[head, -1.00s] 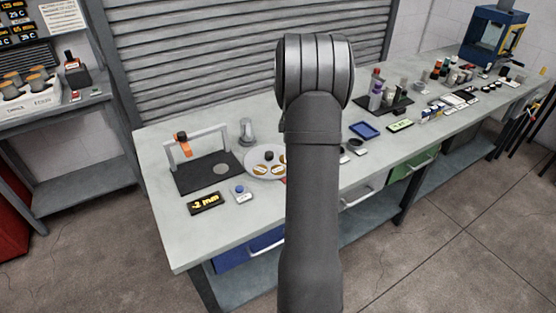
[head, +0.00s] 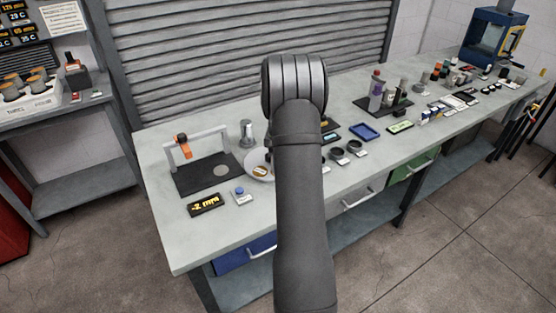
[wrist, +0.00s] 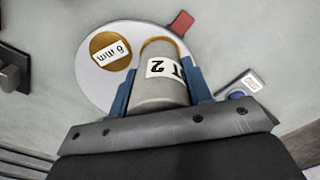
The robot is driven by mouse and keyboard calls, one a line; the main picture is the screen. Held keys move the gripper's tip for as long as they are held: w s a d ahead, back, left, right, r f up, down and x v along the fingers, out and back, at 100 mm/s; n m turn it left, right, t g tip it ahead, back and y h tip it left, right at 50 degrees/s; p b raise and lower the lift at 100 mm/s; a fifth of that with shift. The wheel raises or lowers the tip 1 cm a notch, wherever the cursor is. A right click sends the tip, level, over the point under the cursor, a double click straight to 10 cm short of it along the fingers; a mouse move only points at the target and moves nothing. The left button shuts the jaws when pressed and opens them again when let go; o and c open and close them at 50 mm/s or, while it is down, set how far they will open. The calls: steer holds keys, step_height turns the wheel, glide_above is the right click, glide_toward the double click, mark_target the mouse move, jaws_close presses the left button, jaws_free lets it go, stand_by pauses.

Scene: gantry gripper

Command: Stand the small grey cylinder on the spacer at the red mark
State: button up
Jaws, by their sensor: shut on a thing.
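My gripper (wrist: 161,82) is shut on a grey cylinder (wrist: 160,90) labelled "T 2", with one blue finger on each side. A white round plate (wrist: 95,48) lies beyond it in the wrist view. The red mark (wrist: 181,24) is at the plate's rim, just past the cylinder's far end. A brass-coloured edge (wrist: 178,42) shows around that end, probably a spacer mostly hidden by the cylinder; I cannot tell whether they touch. Another brass spacer (wrist: 110,50) labelled "6 mm" lies to the left. In the head view, my arm hides the gripper and part of the plate (head: 251,172).
A small gantry (head: 197,142) with an orange part stands on a dark base (head: 195,178) left of the plate. A "-2 mm" display (head: 208,203) and a blue button (head: 239,190) are in front. Another grey upright piece (head: 247,133) stands behind the plate. Dark rings (head: 354,147) lie right.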

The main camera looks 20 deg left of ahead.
steer(key=shift+f, duration=0.2)
steer(key=o, duration=1.3)
step_height(320, 180, up, 12)
steer(key=shift+r, duration=0.25)
